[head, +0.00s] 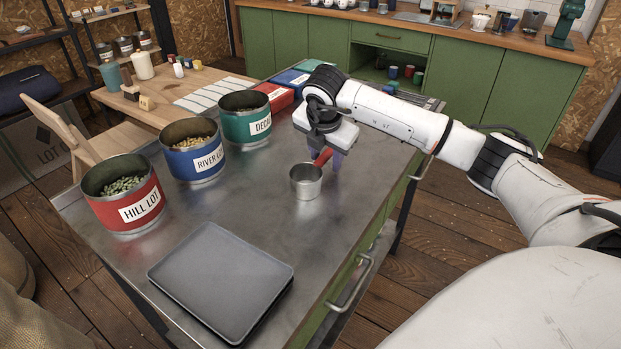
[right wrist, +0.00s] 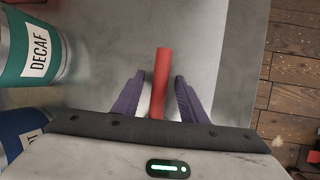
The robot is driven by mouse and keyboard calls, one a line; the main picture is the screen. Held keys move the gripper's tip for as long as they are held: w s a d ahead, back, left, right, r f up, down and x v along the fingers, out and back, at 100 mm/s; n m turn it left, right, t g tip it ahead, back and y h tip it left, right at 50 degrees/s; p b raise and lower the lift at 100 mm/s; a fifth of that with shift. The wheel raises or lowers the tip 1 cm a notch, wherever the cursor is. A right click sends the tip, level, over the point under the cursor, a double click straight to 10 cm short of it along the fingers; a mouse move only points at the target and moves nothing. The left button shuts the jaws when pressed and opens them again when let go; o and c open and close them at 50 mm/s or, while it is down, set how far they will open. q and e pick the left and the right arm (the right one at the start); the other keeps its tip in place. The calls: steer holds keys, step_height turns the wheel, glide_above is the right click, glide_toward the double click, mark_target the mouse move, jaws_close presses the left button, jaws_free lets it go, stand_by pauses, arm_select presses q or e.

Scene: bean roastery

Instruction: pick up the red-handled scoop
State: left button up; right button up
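The scoop has a small metal cup (head: 306,182), upright on the steel table, and a red handle (head: 322,156) pointing to the back right. My right gripper (head: 331,163) is low over the table at the handle. In the right wrist view, the red handle (right wrist: 161,82) lies between the two purple fingers (right wrist: 160,92), with a gap showing on each side. The gripper is open. The scoop's cup is not visible in that view. My left gripper is not in view.
Red HILL LOT (head: 141,208), blue RIVER LOT (head: 209,161) and green DECAF (head: 264,125) tins of beans stand left of the scoop. A dark grey tray (head: 222,281) lies at the table's front. The steel around the scoop is clear. Green cabinets (head: 310,40) stand behind.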

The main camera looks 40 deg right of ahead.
jaws_close()
steer(key=shift+w, duration=0.1)
